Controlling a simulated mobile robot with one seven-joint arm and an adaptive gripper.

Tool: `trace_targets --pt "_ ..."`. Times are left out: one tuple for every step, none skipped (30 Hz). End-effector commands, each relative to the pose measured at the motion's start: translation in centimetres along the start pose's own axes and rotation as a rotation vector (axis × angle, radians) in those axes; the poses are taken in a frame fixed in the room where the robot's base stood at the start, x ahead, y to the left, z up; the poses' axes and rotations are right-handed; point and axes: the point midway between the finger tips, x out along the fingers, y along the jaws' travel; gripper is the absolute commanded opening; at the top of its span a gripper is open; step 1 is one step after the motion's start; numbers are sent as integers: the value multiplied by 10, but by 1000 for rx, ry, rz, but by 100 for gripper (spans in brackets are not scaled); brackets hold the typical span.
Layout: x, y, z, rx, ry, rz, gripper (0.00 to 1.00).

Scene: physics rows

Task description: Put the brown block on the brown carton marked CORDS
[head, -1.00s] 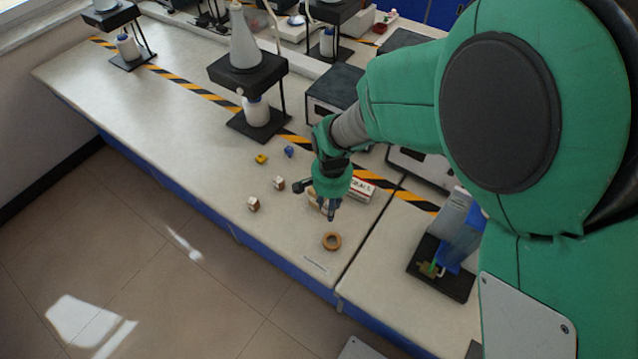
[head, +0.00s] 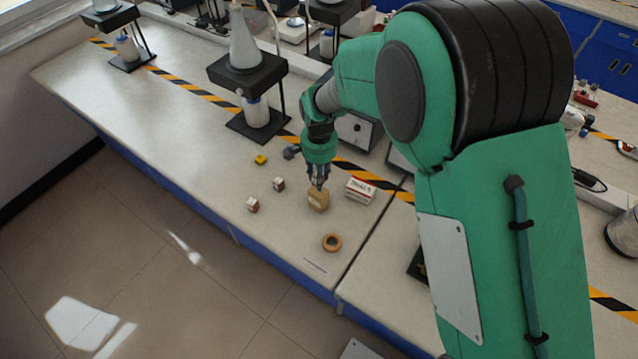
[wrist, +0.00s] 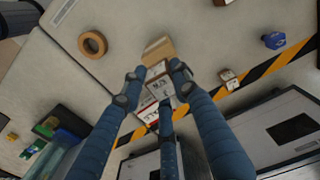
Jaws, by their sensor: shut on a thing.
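The brown carton (head: 318,203) stands on the bench in the head view. Its tan top shows in the wrist view (wrist: 158,48), just beyond my fingertips. My gripper (head: 318,184) points down at the carton's upper end. In the wrist view my gripper (wrist: 156,79) is shut on the brown block (wrist: 156,70), which has a white lettered face between the fingers. In the head view the fingers and carton hide the block. I cannot tell whether the block touches the carton. The carton's marking is not readable.
A red-and-white box (head: 360,191) stands close right of the carton. A tape ring (head: 332,242) lies in front. The bench's front edge is clear.

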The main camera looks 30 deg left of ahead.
Motion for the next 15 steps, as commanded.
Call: trace_targets --pt "0 0 0 0 0 0 0" --pt "0 0 0 0 0 0 0" --pt "0 0 0 0 0 0 0" --pt "0 0 0 0 0 0 0" --pt "0 0 0 0 0 0 0" --pt "0 0 0 0 0 0 0" --pt "2 0 0 0 0 0 0" --pt "3 0 0 0 0 0 0" --pt "6 0 0 0 0 0 0" --pt "9 0 0 0 -1 1 0" --pt "12 0 0 0 -1 1 0" --pt "17 0 1 0 -1 1 0" --pt "20 1 1 0 -1 1 0" --pt "23 0 1 0 -1 1 0" --pt "27 0 0 0 0 0 0"
